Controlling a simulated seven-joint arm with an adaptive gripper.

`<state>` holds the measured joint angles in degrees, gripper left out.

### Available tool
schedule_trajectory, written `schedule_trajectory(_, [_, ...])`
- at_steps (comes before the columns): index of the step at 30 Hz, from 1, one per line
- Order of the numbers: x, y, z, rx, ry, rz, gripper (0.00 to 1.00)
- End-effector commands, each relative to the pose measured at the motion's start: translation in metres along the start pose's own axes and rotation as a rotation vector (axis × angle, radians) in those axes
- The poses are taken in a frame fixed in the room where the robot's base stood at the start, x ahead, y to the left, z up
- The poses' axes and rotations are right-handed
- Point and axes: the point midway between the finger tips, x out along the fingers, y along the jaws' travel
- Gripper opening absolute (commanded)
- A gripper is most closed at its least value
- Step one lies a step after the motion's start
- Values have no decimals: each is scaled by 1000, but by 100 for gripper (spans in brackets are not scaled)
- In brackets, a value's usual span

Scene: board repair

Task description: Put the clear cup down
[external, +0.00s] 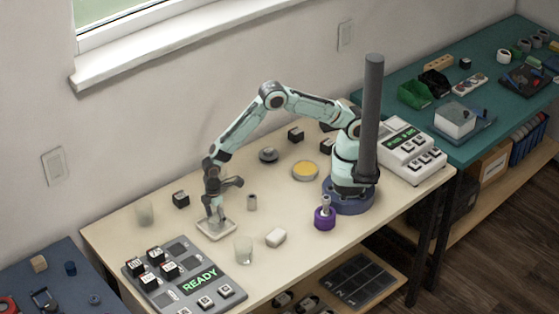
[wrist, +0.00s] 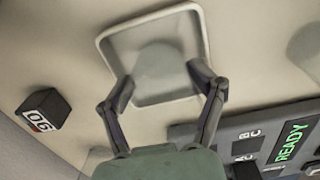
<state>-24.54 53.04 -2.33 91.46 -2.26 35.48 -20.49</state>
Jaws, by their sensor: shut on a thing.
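A clear cup (wrist: 158,60) shows as a faint round shape between the fingers of my gripper (wrist: 164,82) in the wrist view. The fingers are closed in on its two sides. The cup is over a shallow pale square tray (wrist: 180,24); I cannot tell whether it touches the tray floor. In the external view my gripper (external: 213,219) points down at the tray (external: 217,235), and the held cup is hard to make out there.
One clear cup (external: 243,250) stands right of the tray, another (external: 144,212) at the back left. A grey READY panel (external: 222,271) lies in front.

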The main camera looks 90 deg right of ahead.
Motion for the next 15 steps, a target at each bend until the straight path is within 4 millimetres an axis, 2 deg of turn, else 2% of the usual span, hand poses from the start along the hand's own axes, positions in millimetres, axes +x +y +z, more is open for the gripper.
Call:
schedule_trajectory(11, [5,0,0,0,0,0,38])
schedule_trajectory(12, [4,0,0,0,0,0,78])
schedule_trajectory(14, [4,0,0,0,0,0,97])
schedule_trajectory(15, [4,0,0,0,0,0,97])
